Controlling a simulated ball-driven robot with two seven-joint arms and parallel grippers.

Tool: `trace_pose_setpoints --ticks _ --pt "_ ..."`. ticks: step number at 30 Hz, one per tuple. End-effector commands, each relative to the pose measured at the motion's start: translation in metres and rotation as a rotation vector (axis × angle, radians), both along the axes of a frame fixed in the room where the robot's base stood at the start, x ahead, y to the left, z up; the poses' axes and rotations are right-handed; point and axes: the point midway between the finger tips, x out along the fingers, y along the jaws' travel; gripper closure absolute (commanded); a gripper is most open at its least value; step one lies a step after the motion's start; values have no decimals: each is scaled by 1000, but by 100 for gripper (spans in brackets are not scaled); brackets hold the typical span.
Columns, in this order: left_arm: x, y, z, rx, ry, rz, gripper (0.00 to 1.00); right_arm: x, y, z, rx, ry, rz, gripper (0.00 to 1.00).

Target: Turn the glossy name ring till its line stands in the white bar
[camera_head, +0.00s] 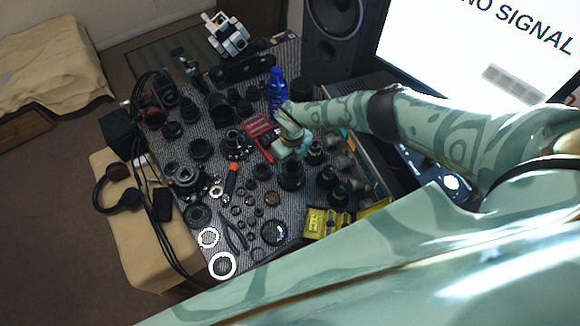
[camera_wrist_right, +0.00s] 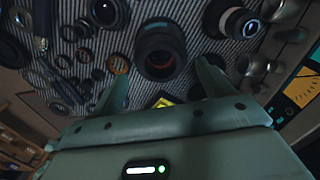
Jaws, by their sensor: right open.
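My right gripper (camera_head: 291,154) is over the right middle of the striped mat in the head view. In the right wrist view its two fingers (camera_wrist_right: 162,88) are apart with nothing held between them. A dark upright lens barrel (camera_wrist_right: 160,54) stands just beyond the fingertips, roughly between them; it also shows below the gripper in the head view (camera_head: 291,180). A reddish-brown inner part shows in its open top. I cannot make out which part is the glossy name ring, and neither its line nor the white bar can be told. My left gripper is not in view.
The mat (camera_head: 207,160) is crowded with lenses and loose rings. A blue bottle (camera_head: 277,88) and a red tray (camera_head: 258,132) are close to my right gripper. Yellow boxes (camera_head: 327,222) are at the near right. Two white rings (camera_head: 222,265) lie near the front edge.

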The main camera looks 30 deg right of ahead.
Motion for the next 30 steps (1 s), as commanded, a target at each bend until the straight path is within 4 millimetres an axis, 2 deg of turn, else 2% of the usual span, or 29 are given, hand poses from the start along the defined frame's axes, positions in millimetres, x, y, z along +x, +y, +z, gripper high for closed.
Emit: trace_pose_setpoints --ticks 1,6,13,19,30 --pt "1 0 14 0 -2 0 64 2 -1 21 0 -3 1 21" --pt "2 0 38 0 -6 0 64 1 -1 69 1 -3 2 21" --pt "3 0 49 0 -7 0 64 1 -1 117 0 -1 -2 21" --pt "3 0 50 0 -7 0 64 0 0 135 1 1 -2 21" --pt "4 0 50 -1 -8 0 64 0 0 137 1 1 -2 21"
